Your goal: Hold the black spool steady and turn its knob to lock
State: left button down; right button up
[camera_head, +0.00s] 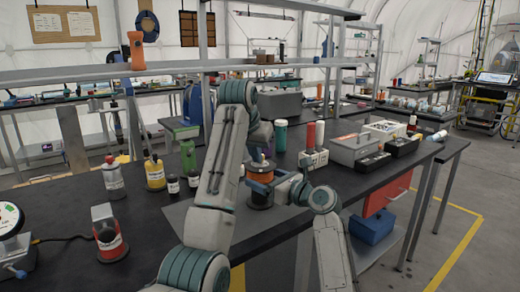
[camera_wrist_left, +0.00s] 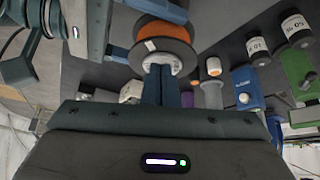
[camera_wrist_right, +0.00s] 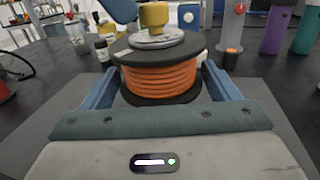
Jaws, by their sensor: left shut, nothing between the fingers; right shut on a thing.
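The black spool (camera_head: 260,199) with orange winding stands upright on a grey mat on the dark bench. My right gripper (camera_wrist_right: 160,72) has one blue finger on each side of the spool (camera_wrist_right: 158,78) and is shut on it. A yellow knob (camera_wrist_right: 154,16) stands on the pale disc at the spool's top in the right wrist view. My left gripper (camera_wrist_left: 160,72) is shut and empty, its fingertips in front of the pale hub of the spool (camera_wrist_left: 162,38). The knob is hidden there; I cannot tell whether the fingertips touch it. In the head view my left arm hides most of this gripper.
A grey box (camera_head: 354,149) and open bins stand to the right.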

pick_arm(q)
jog(key=shift+w+a, duration=0.25)
jog(key=shift+a, duration=0.1)
dwell(0.7)
jog(key=shift+s, duration=0.1)
jog(key=shift+s+a, duration=0.15)
jog(key=shift+s, duration=0.1)
jog(key=shift+r, duration=3)
jog(key=shift+d+f, duration=0.2)
jog(key=shift+f, duration=1.35)
jog(key=shift+d+f, duration=0.15)
jog(key=shift+f, duration=1.35)
